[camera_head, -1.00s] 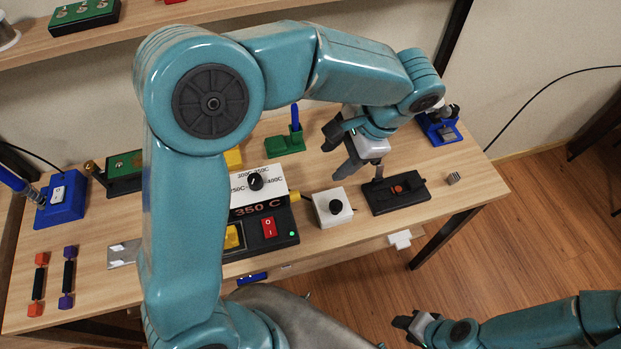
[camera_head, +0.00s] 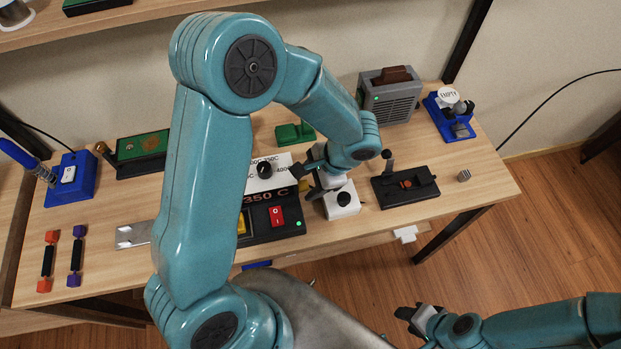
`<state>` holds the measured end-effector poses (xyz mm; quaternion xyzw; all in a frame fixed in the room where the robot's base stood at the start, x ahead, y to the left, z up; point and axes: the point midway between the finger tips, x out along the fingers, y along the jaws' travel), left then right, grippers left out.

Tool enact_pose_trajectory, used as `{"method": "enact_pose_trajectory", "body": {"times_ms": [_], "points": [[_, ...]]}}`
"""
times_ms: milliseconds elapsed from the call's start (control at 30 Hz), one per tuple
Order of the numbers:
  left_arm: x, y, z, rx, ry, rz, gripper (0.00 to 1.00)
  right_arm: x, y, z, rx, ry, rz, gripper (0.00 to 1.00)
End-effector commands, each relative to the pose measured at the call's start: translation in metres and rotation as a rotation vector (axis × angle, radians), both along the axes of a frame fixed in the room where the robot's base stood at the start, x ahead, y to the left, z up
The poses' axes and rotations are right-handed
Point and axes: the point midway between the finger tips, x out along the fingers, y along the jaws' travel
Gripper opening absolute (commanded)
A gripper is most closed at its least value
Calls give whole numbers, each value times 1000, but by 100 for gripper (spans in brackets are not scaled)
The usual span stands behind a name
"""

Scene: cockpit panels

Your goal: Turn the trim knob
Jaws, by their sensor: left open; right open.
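A black knob (camera_head: 265,168) stands on the white temperature panel of the soldering station, and another black knob (camera_head: 343,199) sits on a small white box (camera_head: 341,211) to its right. I cannot tell from labels which is the trim knob. My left gripper (camera_head: 304,181) is open, between the two knobs, with its dark fingers just right of the temperature panel and close to the white box. Whether it touches either is hard to tell. My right gripper (camera_head: 408,319) is open and empty, low at the right, away from the table.
A black lever unit (camera_head: 405,186) stands right of the white box. A red switch (camera_head: 277,215) is on the station. A grey device (camera_head: 389,98) and a blue stand (camera_head: 450,115) are behind. My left arm hides part of the station.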

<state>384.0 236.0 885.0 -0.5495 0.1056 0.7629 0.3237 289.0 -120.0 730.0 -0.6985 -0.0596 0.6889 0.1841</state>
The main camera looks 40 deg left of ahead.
Motion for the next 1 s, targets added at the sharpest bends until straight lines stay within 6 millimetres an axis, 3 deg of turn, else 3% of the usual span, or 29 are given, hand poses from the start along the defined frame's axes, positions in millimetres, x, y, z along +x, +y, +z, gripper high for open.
{"method": "enact_pose_trajectory", "body": {"times_ms": [300, 467, 767, 1000], "points": [[1, 1, -3, -1, -1, 0, 51, 0, 0, 0, 0, 0, 0, 43], [1, 1, -3, 0, 0, -1, 0, 0, 0, 0, 0, 0, 0, 43], [1, 1, -2, -17, 13, 1, 0, 0, 0, 4, 0, 0, 0, 43], [3, 3, 1, -104, 87, 5, 0, 0, 0, 22, 0, 0, 0, 43]]}}
